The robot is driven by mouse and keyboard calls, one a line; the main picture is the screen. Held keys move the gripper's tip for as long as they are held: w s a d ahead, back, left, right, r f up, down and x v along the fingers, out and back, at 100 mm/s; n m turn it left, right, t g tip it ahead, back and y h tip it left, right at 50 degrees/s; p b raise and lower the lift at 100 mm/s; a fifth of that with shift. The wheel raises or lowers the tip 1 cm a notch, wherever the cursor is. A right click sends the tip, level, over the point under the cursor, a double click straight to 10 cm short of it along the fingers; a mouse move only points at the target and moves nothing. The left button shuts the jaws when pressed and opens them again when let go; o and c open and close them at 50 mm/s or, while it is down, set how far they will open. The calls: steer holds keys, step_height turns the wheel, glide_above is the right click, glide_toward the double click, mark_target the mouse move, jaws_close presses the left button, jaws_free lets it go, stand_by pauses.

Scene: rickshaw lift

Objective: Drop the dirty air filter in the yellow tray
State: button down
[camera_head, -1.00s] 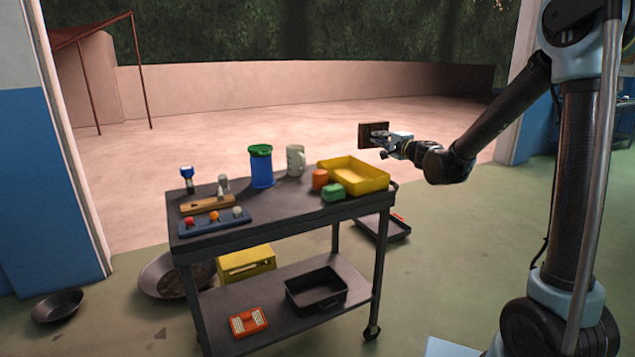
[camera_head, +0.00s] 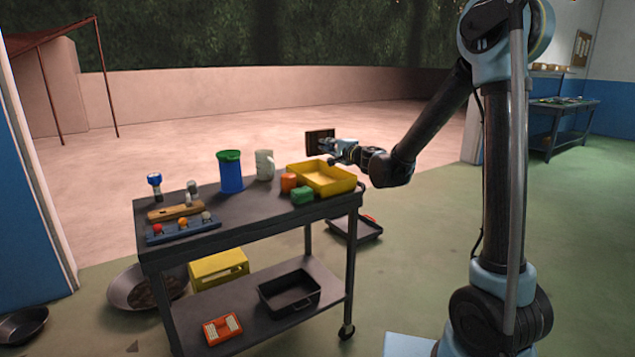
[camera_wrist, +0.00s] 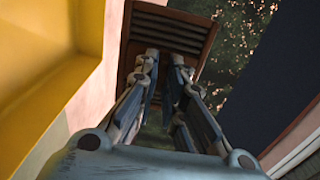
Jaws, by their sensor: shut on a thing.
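The dirty air filter (camera_head: 319,142) is a dark brown, framed, slatted block. It also shows at the top of the wrist view (camera_wrist: 170,42). My gripper (camera_head: 335,150) is shut on the filter and holds it upright, above the far edge of the yellow tray. The yellow tray (camera_head: 331,190) is shallow and appears empty, on the right end of the cart's top. In the wrist view a yellow wall of the tray (camera_wrist: 45,75) fills the left side. The filter is apart from the tray, as far as I can see.
The grey cart (camera_head: 215,235) carries an orange container (camera_head: 288,182), a green block (camera_head: 302,196), a cream mug (camera_head: 264,165) and a blue canister with green lid (camera_head: 231,175). Its lower shelf holds a black tray (camera_head: 290,293) and an orange-framed filter (camera_head: 222,329).

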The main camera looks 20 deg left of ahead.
steer(key=shift+d+f, duration=0.1)
steer(key=shift+f, duration=2.35)
steer(key=c, duration=1.6)
jaws_free()
steer(key=v, duration=1.2)
